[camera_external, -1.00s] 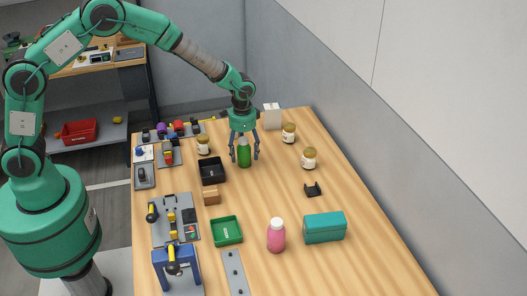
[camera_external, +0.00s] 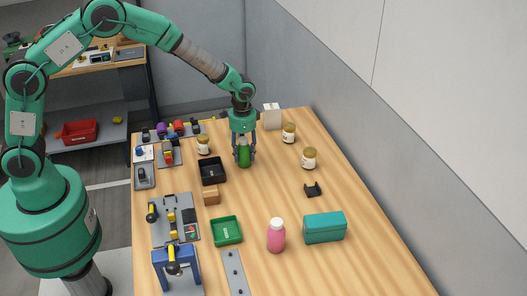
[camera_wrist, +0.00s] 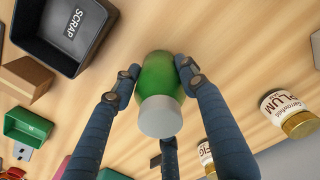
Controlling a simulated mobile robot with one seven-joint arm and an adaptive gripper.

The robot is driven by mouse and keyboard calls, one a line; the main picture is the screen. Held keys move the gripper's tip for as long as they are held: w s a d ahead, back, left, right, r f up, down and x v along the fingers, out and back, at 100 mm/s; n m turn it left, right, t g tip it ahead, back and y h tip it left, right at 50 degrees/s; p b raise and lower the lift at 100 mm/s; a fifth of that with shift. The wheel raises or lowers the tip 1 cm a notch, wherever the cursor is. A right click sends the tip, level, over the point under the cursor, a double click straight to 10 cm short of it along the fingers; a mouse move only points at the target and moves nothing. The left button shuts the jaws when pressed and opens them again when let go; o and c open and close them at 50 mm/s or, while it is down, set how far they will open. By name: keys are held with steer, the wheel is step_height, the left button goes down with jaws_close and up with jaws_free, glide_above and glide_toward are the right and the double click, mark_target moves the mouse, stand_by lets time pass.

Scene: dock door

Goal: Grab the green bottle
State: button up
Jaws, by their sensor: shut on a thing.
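The green bottle (camera_external: 244,154) stands upright on the wooden table, toward its far end. In the wrist view the bottle (camera_wrist: 158,80) shows its green body and a pale grey cap. My gripper (camera_external: 244,150) points down over the bottle from above. In the wrist view the fingers of my gripper (camera_wrist: 157,75) press on both sides of the green body, with a further finger near the cap. The gripper is shut on the bottle. The bottle's base seems to be still at the table surface.
A black scrap bin (camera_external: 212,170) stands close on the left, with a small brown box (camera_external: 211,197) nearer. Jars (camera_external: 203,145) (camera_external: 289,133) (camera_external: 309,158) stand around. A pink bottle (camera_external: 276,236), teal box (camera_external: 325,227) and green tray (camera_external: 227,231) are nearer.

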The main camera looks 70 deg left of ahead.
mark_target(243, 139)
steer(key=shift+r+p, duration=0.85)
steer(key=shift+r, duration=4.2)
